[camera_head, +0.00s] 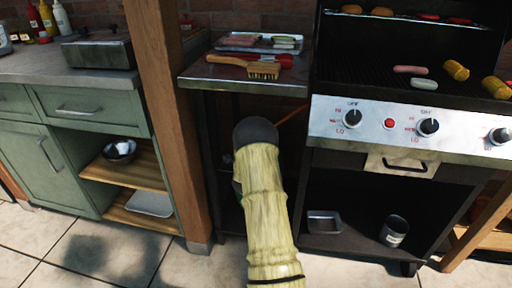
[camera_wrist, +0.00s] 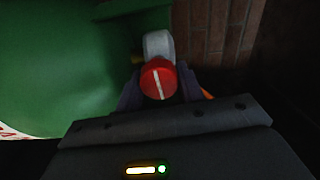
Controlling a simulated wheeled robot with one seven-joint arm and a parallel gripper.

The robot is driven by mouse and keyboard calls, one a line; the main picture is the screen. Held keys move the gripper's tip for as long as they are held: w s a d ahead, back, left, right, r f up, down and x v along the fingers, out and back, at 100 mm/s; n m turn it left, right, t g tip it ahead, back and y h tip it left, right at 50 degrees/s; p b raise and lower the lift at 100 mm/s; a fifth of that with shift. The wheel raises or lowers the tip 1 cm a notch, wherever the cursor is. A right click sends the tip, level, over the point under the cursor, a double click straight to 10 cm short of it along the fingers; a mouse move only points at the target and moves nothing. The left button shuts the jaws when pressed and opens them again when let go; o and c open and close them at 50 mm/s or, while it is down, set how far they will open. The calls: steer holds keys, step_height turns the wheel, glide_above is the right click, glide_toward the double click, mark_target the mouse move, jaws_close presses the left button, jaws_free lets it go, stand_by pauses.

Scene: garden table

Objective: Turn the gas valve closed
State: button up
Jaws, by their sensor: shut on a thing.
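The gas valve has a round red knob (camera_wrist: 157,80) with a white line, tilted slightly from upright in the wrist view. A pale grey valve body (camera_wrist: 158,45) shows behind it. My gripper (camera_wrist: 158,91) has its dark fingers on either side of the knob and is shut on it. The large green gas bottle (camera_wrist: 60,70) fills the left of the wrist view. In the head view my arm reaches down into the space under the side shelf and hides the valve, most of the bottle and my gripper.
An orange hose (camera_head: 292,115) runs beside my arm under the steel side shelf (camera_head: 243,80). The grill's control panel (camera_head: 400,130) is close on the right. A wooden post (camera_head: 165,110) stands on the left. A brick wall (camera_wrist: 225,28) lies behind the valve.

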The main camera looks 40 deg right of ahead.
steer(key=shift+f, duration=0.1)
steer(key=o, duration=1)
steer(key=shift+c, duration=0.2)
steer(key=shift+a, duration=0.1)
steer(key=p+v, duration=0.4)
steer(key=v, duration=1.3)
steer(key=shift+s, duration=0.25)
